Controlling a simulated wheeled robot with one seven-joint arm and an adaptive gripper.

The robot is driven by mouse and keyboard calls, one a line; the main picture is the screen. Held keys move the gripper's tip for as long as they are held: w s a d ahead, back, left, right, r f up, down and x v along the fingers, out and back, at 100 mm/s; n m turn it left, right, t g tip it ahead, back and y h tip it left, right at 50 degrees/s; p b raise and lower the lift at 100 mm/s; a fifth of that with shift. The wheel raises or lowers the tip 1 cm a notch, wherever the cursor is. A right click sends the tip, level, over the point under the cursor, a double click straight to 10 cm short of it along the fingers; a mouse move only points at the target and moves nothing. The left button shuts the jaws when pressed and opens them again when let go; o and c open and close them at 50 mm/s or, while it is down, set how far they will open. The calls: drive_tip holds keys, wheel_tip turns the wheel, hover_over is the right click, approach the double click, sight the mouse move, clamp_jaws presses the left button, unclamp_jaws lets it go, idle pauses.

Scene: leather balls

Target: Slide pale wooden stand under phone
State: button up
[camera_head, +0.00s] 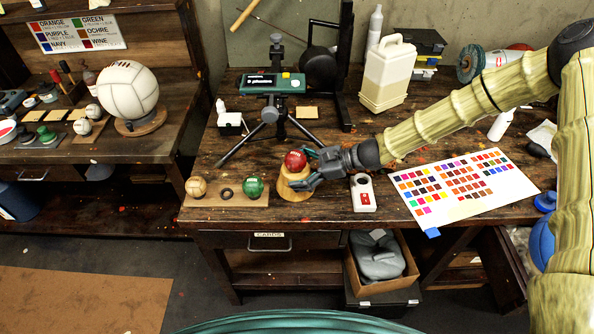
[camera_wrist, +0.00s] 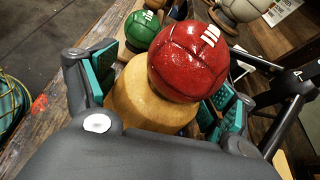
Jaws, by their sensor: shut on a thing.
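The pale wooden stand (camera_head: 293,188) is a round, tapered block near the front edge of the workbench. A red leather ball (camera_head: 295,160) with white marks rests on top of it. My gripper (camera_head: 303,180) reaches in from the right and is shut on the stand. In the wrist view, the teal finger pads lie on both sides of the stand (camera_wrist: 150,108), below the red ball (camera_wrist: 188,58). A dark and green device (camera_head: 271,82) sits at the tripod; I cannot tell if it is the phone.
A wooden board (camera_head: 228,201) with a tan ball, a dark ring and a green ball (camera_head: 253,187) lies just left. A white device with a red label (camera_head: 363,193) lies close right. The black tripod (camera_head: 271,113) stands behind. A colour chart (camera_head: 462,185) covers the right.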

drive_tip(key=shift+w, duration=1.2)
drive_tip(key=o, duration=1.3)
drive_tip(key=shift+d, duration=0.1)
drive_tip(key=v, duration=1.2)
